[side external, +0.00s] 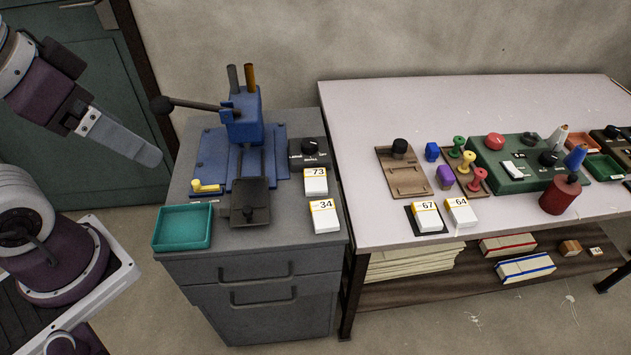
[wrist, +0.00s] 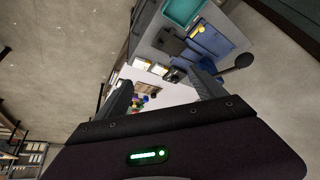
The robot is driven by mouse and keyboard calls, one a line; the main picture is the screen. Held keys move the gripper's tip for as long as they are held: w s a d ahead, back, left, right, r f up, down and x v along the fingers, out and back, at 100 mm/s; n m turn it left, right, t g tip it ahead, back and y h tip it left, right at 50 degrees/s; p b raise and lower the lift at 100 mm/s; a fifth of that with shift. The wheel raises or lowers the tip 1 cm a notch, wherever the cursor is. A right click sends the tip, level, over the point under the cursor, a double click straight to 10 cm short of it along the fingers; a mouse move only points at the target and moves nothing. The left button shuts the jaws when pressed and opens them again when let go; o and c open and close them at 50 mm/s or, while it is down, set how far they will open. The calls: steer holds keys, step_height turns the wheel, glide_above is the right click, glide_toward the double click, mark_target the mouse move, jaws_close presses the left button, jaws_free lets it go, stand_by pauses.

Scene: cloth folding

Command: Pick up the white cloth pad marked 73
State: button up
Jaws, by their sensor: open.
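The white cloth pad marked 73 (side external: 315,187) lies on the grey cabinet top, right of the blue press and just in front of a black knob box. In the wrist view, a small pale pad (wrist: 158,69) beside the dark knob appears to be it; its number is unreadable there. My gripper (side external: 148,154) is at the upper left of the side view, well left of the pad and apart from it. In the wrist view my gripper (wrist: 163,88) has its two fingers spread, with nothing held between them.
The pad marked 34 (side external: 325,222) lies just in front of pad 73. The blue press (side external: 243,125), with its long lever, stands between my gripper and the pads. A teal tray (side external: 182,247) sits at the cabinet's front left. The pale table (side external: 370,110) at right holds pads 67 and 64.

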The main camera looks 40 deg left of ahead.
steer(key=w+d+f+n+g+y, duration=0.15)
steer(key=w+f+n, duration=0.25)
steer(key=w, duration=0.6)
steer(key=w+f+n+g+y, duration=0.25)
steer(key=w+f+n, duration=0.2)
steer(key=w, duration=0.45)
steer(key=n+t+y, duration=0.3)
steer(key=t+y, duration=0.3)
steer(key=y, duration=0.2)
glide_toward(316, 180)
steer(key=shift+w+a+r, duration=0.1)
steer(key=shift+w+a, duration=0.55)
steer(key=shift+w, duration=0.15)
steer(key=shift+w+a, duration=0.2)
steer(key=shift+a, duration=0.1)
steer(key=x, duration=0.4)
steer(key=f+x, duration=0.1)
steer(key=x, duration=0.1)
steer(key=shift+s+a, duration=0.2)
steer(key=shift+s, duration=0.15)
steer(key=c, duration=1.6)
